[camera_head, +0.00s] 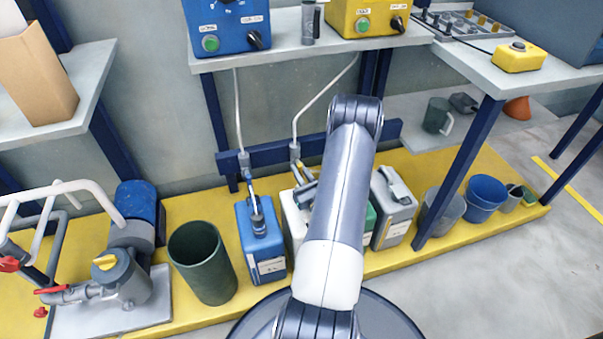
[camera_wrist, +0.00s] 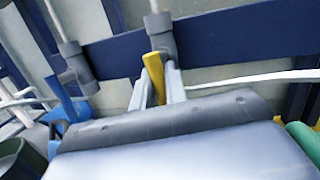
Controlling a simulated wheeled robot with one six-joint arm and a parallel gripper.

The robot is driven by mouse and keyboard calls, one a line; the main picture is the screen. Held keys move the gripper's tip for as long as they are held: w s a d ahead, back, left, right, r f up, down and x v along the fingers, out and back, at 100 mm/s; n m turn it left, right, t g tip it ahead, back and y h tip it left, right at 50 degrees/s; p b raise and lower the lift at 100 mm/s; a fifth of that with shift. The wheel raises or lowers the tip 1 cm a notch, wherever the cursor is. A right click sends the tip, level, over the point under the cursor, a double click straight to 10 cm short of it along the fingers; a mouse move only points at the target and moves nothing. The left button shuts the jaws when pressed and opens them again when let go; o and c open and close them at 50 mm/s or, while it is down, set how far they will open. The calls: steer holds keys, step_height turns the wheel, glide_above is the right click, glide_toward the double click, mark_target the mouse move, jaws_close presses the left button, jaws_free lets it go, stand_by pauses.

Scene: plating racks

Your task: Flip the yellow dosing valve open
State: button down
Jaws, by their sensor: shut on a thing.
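The yellow dosing valve (camera_head: 295,152) sits on a grey pipe fitting at the lower end of a thin white pipe, on the blue rail behind the canisters. In the wrist view its yellow lever (camera_wrist: 153,66) points down from the grey fitting (camera_wrist: 160,35). My gripper (camera_wrist: 160,82) has one light grey finger on each side of the lever and is shut on it. In the head view my gripper (camera_head: 303,180) is just below the valve, partly hidden by my arm. The lever's lower end is hidden between the fingers.
A blue valve (camera_head: 247,172) hangs to the left above a blue canister (camera_head: 262,240). White (camera_head: 294,222) and grey (camera_head: 392,208) canisters stand near my arm. A dark green bin (camera_head: 203,262) is at left. The blue rail (camera_wrist: 235,45) runs close behind the lever.

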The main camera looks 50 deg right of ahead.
steer(key=shift+a+f+m, duration=0.1)
steer(key=shift+m, duration=0.4)
steer(key=c, duration=1.5)
jaws_free()
steer(key=p+v, duration=0.2)
steer(key=v, duration=0.9)
steer(key=shift+w, duration=0.1)
steer(key=b+x, duration=0.2)
steer(key=x, duration=0.8)
steer(key=shift+w, duration=0.35)
steer(key=shift+d, duration=0.25)
